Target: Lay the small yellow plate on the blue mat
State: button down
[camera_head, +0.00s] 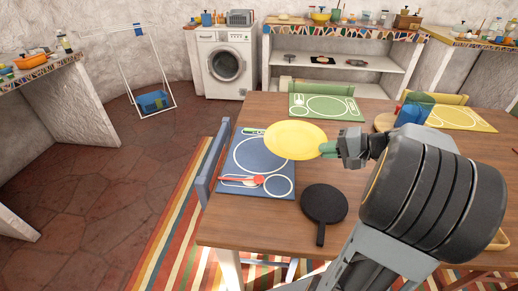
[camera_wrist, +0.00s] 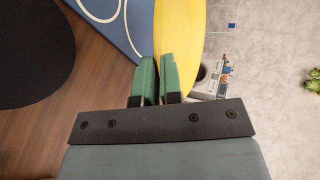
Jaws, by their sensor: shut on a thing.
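The yellow plate (camera_head: 295,140) is held at its right edge by my gripper (camera_head: 328,149), above the table. In the head view it covers the upper right part of the blue mat (camera_head: 228,178). In the wrist view the plate (camera_wrist: 178,38) stands edge-up between or beside the green fingertips (camera_wrist: 158,80), and part of the blue mat (camera_wrist: 112,22) shows to its left. The mat has white outlines of a large circle and a small circle. Red cutlery (camera_head: 242,180) lies on its lower part, and a green item (camera_head: 253,131) lies at its top edge.
A black round pan or trivet with a handle (camera_head: 323,205) lies right of the blue mat. A green mat (camera_head: 326,107) is behind, and a yellow mat (camera_head: 460,118) is at the right. A blue object (camera_head: 413,113) stands near my gripper. A blue chair back (camera_head: 212,163) borders the table's left edge.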

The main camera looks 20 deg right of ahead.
jog(key=w+a+f, duration=0.1)
jog(key=w, duration=0.1)
jog(key=w+a+f, duration=0.1)
jog(key=w+a, duration=0.1)
jog(key=w, duration=0.1)
jog(key=w+a+f+b, duration=0.1)
jog(key=w, duration=0.1)
jog(key=shift+w+a+f, duration=0.15)
jog(key=shift+w+f, duration=0.15)
jog(key=shift+f, duration=0.05)
jog(key=b, duration=0.1)
send_over(284, 165)
jog(key=s, duration=0.1)
jog(key=f, duration=0.4)
jog(key=shift+d+f, duration=0.25)
jog(key=shift+d, duration=0.05)
jog(key=shift+w+a+f, duration=0.3)
jog(key=shift+w+f, duration=0.1)
jog(key=shift+f, duration=0.25)
notch_tip(284, 165, down, 3)
jog(key=shift+w+f+b, duration=0.15)
jog(key=shift+b, duration=0.5)
jog(key=c, duration=1.7)
grip_release()
jog(key=shift+f, duration=0.1)
jog(key=shift+o, duration=0.7)
